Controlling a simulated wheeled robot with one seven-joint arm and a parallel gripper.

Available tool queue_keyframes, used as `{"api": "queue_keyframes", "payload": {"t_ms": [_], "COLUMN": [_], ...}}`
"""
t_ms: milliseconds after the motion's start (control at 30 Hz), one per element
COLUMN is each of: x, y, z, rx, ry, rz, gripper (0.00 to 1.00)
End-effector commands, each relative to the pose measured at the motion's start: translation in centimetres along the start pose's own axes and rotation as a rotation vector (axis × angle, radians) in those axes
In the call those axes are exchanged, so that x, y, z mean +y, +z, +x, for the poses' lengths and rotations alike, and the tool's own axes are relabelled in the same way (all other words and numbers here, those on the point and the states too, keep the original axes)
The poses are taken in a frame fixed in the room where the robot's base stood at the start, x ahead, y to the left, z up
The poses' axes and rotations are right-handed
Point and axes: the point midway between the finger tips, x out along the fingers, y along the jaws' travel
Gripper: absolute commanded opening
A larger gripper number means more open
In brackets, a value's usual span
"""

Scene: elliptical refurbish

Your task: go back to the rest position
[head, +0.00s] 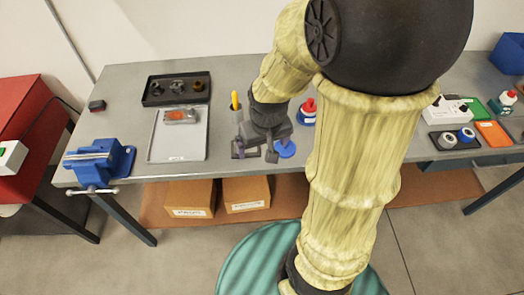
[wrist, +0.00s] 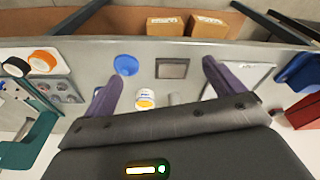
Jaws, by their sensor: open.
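My gripper (head: 256,153) hangs over the middle of the grey workbench (head: 130,120), near its front edge. Its two purple-grey fingers show in the wrist view (wrist: 162,72), spread apart with nothing held between them. A blue disc (head: 286,149) lies on the bench just right of the gripper; it also shows in the wrist view (wrist: 126,65). A dark square plate (wrist: 172,68) lies on the bench, seen between the fingers. A white jar with a yellow band (wrist: 145,99) stands closer to my palm. My arm hides part of the bench in the head view.
A light grey tray (head: 165,152) holds a metal part with orange on it. A black tray (head: 148,99) behind it holds several parts. A blue vise (head: 100,160) is at the left edge. A red-capped bottle (head: 308,112) stands near the arm. Boxes (head: 190,196) sit below.

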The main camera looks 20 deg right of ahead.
Motion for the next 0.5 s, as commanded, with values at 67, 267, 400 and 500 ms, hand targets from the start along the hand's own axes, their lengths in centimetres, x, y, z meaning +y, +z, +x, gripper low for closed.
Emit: {"api": "queue_keyframes", "payload": {"t_ms": [67, 267, 400, 500], "x": [-1.1, -1.7, -1.7, -1.7], "y": [1.7, 2.7, 2.6, 2.6], "z": [-0.6, -0.8, -0.8, -0.8], "rx": [0.027, 0.044, 0.043, 0.043], "ry": [-0.009, -0.016, -0.015, -0.015], "rz": [-0.008, -0.007, -0.006, -0.007], "gripper": [0.94, 0.94, 0.94, 0.94]}}
